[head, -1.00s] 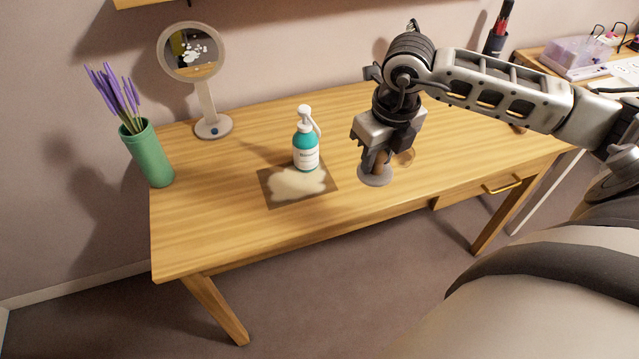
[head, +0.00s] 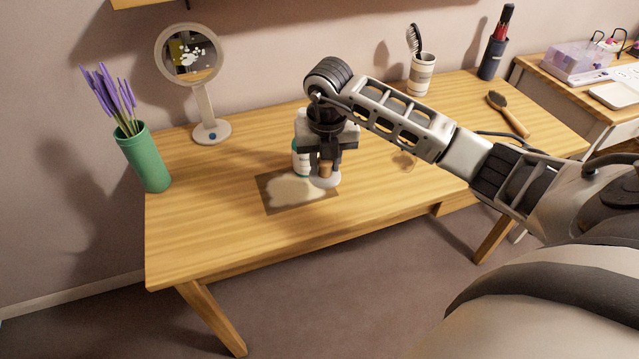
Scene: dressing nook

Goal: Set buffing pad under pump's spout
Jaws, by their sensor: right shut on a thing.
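The buffing pad (head: 325,181) is a pale round disc with a brown wooden handle. My right gripper (head: 326,168) is shut on that handle and holds the pad upright, over the right part of the brown mat. I cannot tell if the pad touches the mat. The pump bottle (head: 299,158), teal and white, stands just behind and left of the gripper, mostly hidden by it. Its spout is hidden behind my right gripper. The brown mat (head: 272,206) has a cream patch on it. My left gripper is not in view.
A round mirror (head: 212,131) on a stand and a green vase (head: 148,160) of lavender stand at the left of the wooden desk (head: 200,240). A striped cup (head: 421,75) with a brush, a dark holder (head: 492,60) and a hairbrush (head: 508,114) are at the right.

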